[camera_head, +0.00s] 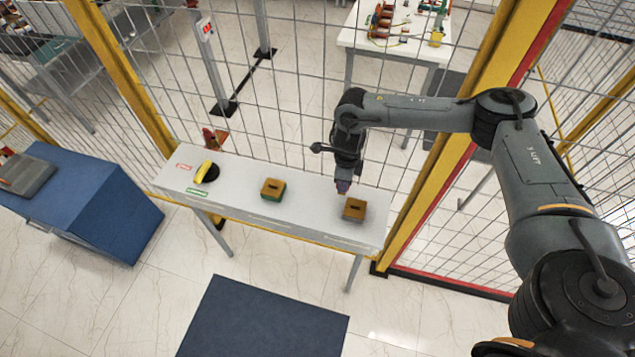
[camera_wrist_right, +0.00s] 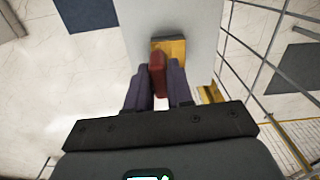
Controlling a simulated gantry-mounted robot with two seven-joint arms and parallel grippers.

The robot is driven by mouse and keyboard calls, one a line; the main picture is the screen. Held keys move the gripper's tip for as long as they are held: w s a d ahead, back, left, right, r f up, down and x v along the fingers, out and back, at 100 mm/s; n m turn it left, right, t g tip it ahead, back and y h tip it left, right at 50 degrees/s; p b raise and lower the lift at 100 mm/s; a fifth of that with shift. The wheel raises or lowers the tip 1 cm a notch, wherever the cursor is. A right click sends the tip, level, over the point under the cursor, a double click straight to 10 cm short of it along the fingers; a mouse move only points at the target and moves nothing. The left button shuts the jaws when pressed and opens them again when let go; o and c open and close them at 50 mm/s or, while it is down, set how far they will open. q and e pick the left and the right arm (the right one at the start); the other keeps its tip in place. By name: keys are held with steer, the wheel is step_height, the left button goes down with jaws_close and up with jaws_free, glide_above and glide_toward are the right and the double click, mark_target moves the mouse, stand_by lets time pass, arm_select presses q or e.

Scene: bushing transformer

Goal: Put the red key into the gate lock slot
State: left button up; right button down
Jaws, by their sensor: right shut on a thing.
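My right gripper (camera_head: 343,187) is above the right end of a narrow white table. In the right wrist view, its two dark fingers (camera_wrist_right: 160,84) are shut on the red key (camera_wrist_right: 158,66). The key points toward a yellow-brown block (camera_wrist_right: 172,46) and covers part of it; I cannot tell whether they touch. The same block (camera_head: 354,210) has a dark slot on top in the head view, just below and right of the gripper. Another slotted block (camera_head: 273,187) with a green lower part sits mid-table. Which block is the gate lock is not clear. My left gripper is not in view.
A yellow handle (camera_head: 203,172) on a black round base is at the left of the white table (camera_head: 235,172). Wire fencing (camera_head: 290,95) with yellow posts stands behind the table. A blue cabinet (camera_head: 75,205) is at left, and a dark mat (camera_head: 262,318) lies in front.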

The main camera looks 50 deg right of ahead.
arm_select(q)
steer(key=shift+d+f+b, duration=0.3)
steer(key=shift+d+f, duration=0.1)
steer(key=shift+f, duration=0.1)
arm_select(e)
steer(key=shift+m, duration=0.4)
steer(key=s+d, duration=0.1)
steer(key=s+d+f, duration=0.2)
steer(key=s, duration=0.1)
steer(key=shift+d+f, duration=0.2)
steer(key=shift+f, duration=0.05)
arm_select(q)
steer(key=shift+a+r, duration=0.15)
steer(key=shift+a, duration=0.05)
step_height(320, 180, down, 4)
steer(key=b, duration=0.3)
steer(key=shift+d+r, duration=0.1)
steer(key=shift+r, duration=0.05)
arm_select(e)
step_height(320, 180, down, 5)
steer(key=shift+f, duration=0.1)
arm_select(q)
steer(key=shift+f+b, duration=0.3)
steer(key=shift+b, duration=0.25)
arm_select(e)
steer(key=shift+f, duration=0.55)
